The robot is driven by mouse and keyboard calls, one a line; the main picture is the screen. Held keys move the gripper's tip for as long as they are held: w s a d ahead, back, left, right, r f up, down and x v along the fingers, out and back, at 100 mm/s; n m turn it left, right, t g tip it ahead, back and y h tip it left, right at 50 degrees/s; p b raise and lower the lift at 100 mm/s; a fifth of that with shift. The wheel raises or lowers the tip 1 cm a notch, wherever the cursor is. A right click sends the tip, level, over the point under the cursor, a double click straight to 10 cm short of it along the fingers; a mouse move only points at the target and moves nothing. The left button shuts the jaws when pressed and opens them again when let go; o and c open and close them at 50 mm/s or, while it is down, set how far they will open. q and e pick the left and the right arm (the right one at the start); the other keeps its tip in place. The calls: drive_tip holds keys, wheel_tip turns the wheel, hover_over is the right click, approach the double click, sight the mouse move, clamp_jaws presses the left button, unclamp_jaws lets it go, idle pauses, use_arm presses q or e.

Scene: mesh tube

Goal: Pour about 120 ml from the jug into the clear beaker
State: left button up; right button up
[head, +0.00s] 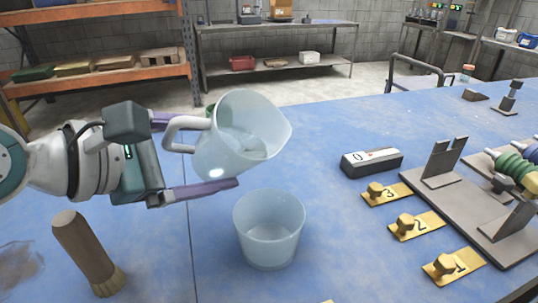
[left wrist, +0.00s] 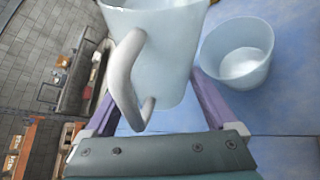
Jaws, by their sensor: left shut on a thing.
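The clear jug (head: 236,136) is tilted to the right above the blue table, with its grey handle (head: 178,136) towards my left gripper. My left gripper (head: 215,155) is shut on the jug, one purple finger on each side of it. The jug also shows in the left wrist view (left wrist: 170,50), handle facing the camera. Some pale liquid seems to lie in the jug. The clear beaker (head: 268,230) stands upright on the table, below and slightly right of the jug. In the left wrist view the beaker (left wrist: 238,55) is right of the jug. I see no stream between them.
A wooden-handled brush (head: 83,245) stands at the lower left. A grey box marked 0 (head: 371,161), several brass numbered plates (head: 416,224) and a dark bracket stand (head: 470,205) are at the right. The table behind the jug is mostly clear.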

use_arm(q)
drive_tip(key=shift+r+t, duration=0.1)
drive_tip(key=shift+t, duration=0.2)
drive_tip(key=shift+f+m+y+b, duration=0.3)
drive_tip(key=shift+f+m+b, duration=0.15)
drive_tip(key=shift+m+b, duration=0.15)
drive_tip(key=shift+t, duration=0.3)
drive_tip(key=shift+w+f+m+t+y+b, duration=0.1)
drive_tip(key=shift+m+t+y+b, duration=0.2)
drive_tip(key=shift+m+b, duration=0.3)
drive_tip(key=shift+w+a, duration=0.2)
drive_tip(key=shift+a, duration=0.2)
drive_tip(key=shift+s+d, duration=0.15)
drive_tip(key=shift+d, duration=0.1)
idle(0.5)
drive_tip(key=shift+a, duration=0.25)
idle(0.5)
drive_tip(key=shift+d+m+b, duration=0.15)
drive_tip(key=shift+m+b, duration=0.15)
drive_tip(key=shift+b, duration=0.1)
idle(1.3)
idle(0.9)
